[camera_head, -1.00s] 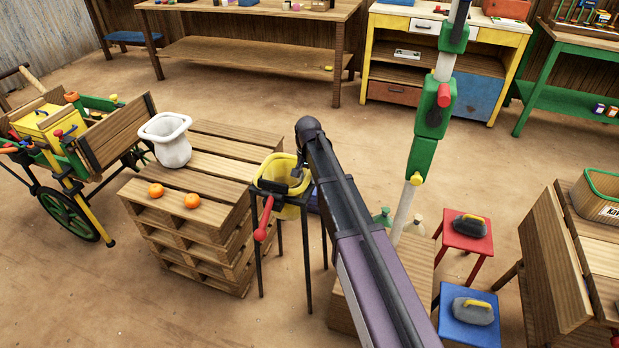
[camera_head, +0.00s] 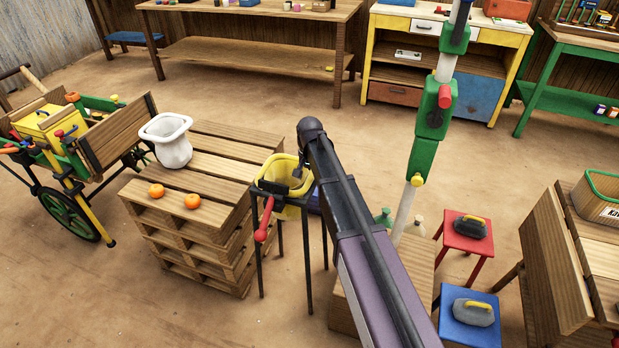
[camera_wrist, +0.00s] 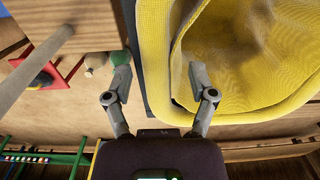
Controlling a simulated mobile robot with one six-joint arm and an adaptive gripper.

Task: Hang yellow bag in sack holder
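The yellow bag (camera_head: 276,171) sits with its mouth open upward at the top of the dark four-legged sack holder (camera_head: 309,250), beside the pallet stack. My gripper (camera_head: 296,178) is at the bag's right rim, partly hidden by my arm. In the wrist view, the fingers of my gripper (camera_wrist: 160,84) are spread apart, one outside the bag and one over its opening. The yellow bag's rim (camera_wrist: 154,40) and a dark strip of the holder (camera_wrist: 143,75) lie between them. I cannot tell whether the rim is fully looped over the holder's frame.
A red handle (camera_head: 264,219) sticks out from the holder's left side. Red (camera_head: 466,242) and blue (camera_head: 463,332) stools with weights stand right. A green-and-white post (camera_head: 436,110) rises nearby.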

